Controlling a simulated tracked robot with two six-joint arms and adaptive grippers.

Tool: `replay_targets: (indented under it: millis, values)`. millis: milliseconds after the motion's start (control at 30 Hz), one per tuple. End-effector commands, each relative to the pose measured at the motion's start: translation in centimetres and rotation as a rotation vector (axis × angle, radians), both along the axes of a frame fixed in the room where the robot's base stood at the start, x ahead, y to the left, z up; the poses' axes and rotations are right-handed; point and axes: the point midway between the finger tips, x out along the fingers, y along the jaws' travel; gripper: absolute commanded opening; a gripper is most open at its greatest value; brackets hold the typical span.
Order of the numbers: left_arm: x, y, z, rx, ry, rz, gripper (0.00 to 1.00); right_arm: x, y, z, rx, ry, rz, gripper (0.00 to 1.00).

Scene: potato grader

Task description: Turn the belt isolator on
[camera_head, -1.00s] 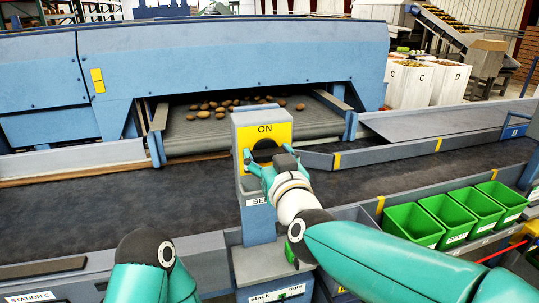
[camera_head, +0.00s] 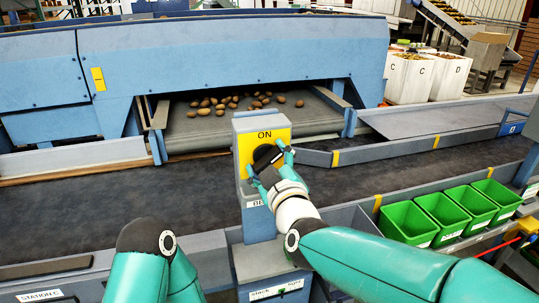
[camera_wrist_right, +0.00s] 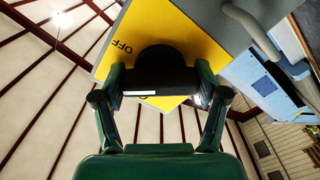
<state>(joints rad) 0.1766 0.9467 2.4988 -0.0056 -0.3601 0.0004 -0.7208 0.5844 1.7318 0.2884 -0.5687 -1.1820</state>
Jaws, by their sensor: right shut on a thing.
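The belt isolator is a grey-blue post (camera_head: 259,224) with a yellow face plate (camera_head: 245,147) marked ON at the top. A black round knob (camera_head: 264,153) sits in the middle of the plate. My right gripper (camera_head: 272,163) is shut on the knob's grip bar, its fingers tilted from lower left to upper right. In the right wrist view the black knob (camera_wrist_right: 162,58) lies between the fingers of the gripper (camera_wrist_right: 160,88), and OFF shows on the plate beside it. The fingers hide part of the knob. My left gripper is out of view.
A dark belt (camera_head: 110,198) runs behind and beside the post. Potatoes (camera_head: 230,102) lie under the blue grader housing (camera_head: 220,52). Green bins (camera_head: 408,222) stand at the right, near my right arm. White crates (camera_head: 408,80) stand at the back right.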

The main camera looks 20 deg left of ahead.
Motion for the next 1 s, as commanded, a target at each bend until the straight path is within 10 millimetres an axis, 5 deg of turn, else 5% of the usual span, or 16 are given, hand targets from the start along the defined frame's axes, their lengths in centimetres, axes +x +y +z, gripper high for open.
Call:
replay_targets:
  millis: [1000]
  values:
    - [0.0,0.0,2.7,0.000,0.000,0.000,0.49,0.0,0.2,-0.1,-0.700,-0.472,0.002,0.38]
